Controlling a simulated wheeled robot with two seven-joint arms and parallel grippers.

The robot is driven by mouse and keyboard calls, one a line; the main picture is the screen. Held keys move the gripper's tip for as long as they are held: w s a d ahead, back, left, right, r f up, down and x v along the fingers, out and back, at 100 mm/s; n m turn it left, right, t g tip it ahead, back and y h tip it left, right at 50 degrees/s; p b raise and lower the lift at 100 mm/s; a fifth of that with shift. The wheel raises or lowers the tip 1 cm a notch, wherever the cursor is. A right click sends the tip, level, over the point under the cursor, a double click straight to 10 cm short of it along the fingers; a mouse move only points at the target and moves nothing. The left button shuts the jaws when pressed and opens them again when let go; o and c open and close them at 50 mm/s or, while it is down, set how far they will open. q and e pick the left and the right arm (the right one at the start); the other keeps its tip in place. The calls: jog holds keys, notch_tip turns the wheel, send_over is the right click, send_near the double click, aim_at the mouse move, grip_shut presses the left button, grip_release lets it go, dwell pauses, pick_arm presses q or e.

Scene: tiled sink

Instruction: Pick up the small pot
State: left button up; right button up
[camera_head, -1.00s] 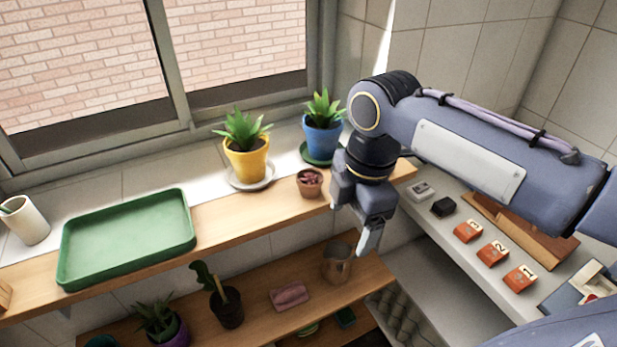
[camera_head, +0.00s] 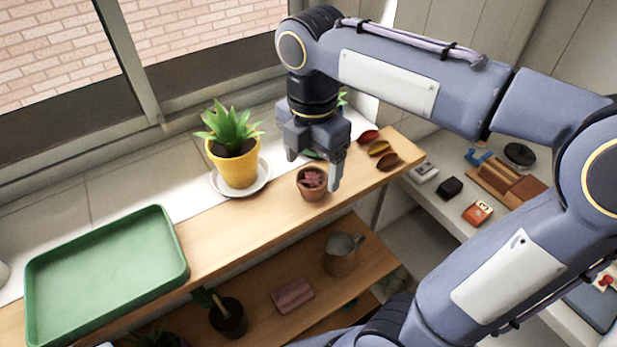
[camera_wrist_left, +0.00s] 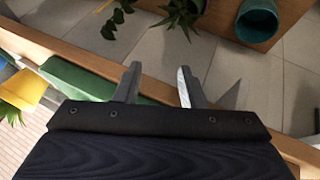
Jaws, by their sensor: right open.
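The small pot (camera_head: 312,184) is terracotta-coloured with a reddish plant in it. It stands upright on the upper wooden shelf in the head view. My right gripper (camera_head: 313,172) is open just above and around the small pot, with one finger to its right and the other behind its left side. I cannot tell whether the fingers touch it. My left gripper shows only in the left wrist view (camera_wrist_left: 157,84); its two fingers are apart with nothing between them.
A yellow pot (camera_head: 235,165) on a white saucer stands left of the small pot. A green tray (camera_head: 110,275) lies further left. My right arm mostly hides the blue pot. A lower shelf holds a jug (camera_head: 341,256).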

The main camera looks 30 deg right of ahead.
aim_at(311, 179)
jog(key=f, duration=0.5)
jog(key=shift+w+f, duration=0.3)
jog(key=shift+w, duration=0.05)
jog(key=c, duration=1.1)
jog(key=shift+r, duration=0.1)
